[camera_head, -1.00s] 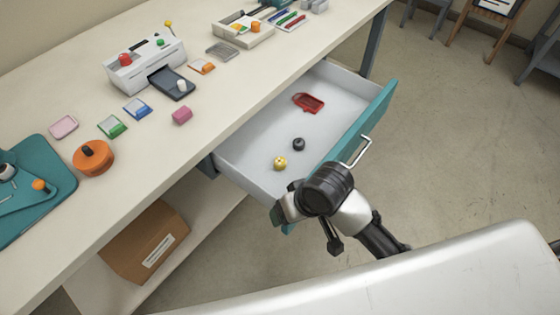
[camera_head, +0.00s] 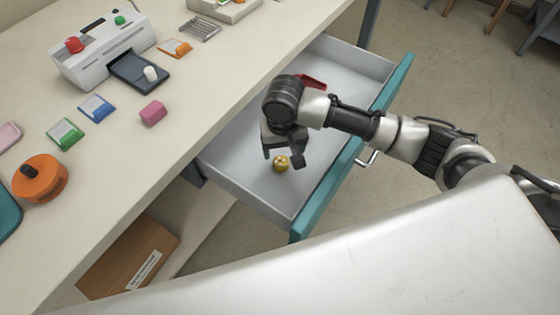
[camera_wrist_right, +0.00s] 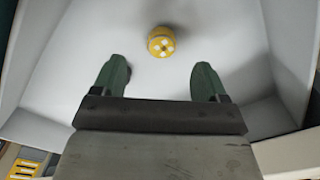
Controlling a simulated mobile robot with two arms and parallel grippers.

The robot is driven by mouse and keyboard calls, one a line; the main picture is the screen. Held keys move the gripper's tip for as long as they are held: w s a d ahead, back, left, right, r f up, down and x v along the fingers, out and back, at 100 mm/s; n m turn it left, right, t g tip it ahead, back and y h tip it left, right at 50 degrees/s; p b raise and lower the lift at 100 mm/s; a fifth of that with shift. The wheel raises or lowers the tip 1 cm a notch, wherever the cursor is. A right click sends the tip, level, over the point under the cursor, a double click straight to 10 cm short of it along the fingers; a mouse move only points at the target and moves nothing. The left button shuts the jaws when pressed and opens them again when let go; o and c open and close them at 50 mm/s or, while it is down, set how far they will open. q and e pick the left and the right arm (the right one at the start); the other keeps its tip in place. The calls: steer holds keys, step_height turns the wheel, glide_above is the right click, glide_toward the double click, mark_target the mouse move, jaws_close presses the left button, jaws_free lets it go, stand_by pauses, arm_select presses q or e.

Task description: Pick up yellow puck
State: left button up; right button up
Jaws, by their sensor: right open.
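The yellow puck (camera_head: 281,163) lies on the floor of the open drawer (camera_head: 245,185), near its front left part. It has pale dots on top. In the right wrist view the yellow puck (camera_wrist_right: 161,42) is beyond the fingertips, roughly centred between them and apart from both. My right gripper (camera_head: 284,157) is above the drawer, pointing down close to the puck. Its two green fingers (camera_wrist_right: 158,78) are spread with nothing between them. My left gripper is not in view.
A red tray (camera_head: 312,81) lies farther back in the drawer, partly hidden by my right arm. The drawer's teal front (camera_head: 325,195) and white walls surround the puck. The bench top holds a laminator (camera_head: 105,50), an orange round object (camera_head: 40,178) and a pink block (camera_head: 153,113).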

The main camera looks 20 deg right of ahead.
mark_target(281, 161)
steer(key=shift+f, duration=0.7)
steer(key=shift+w+f, duration=0.1)
steer(key=shift+f, duration=0.15)
steer(key=f, duration=0.3)
steer(key=f+b, duration=0.1)
steer(key=shift+w+a+f, duration=0.1)
steer(key=shift+w+f, duration=0.1)
steer(key=shift+w, duration=0.2)
steer(key=shift+f, duration=0.35)
steer(key=shift+c, duration=1)
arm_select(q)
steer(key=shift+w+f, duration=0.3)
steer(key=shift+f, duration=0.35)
arm_select(e)
steer(key=c, duration=0.8)
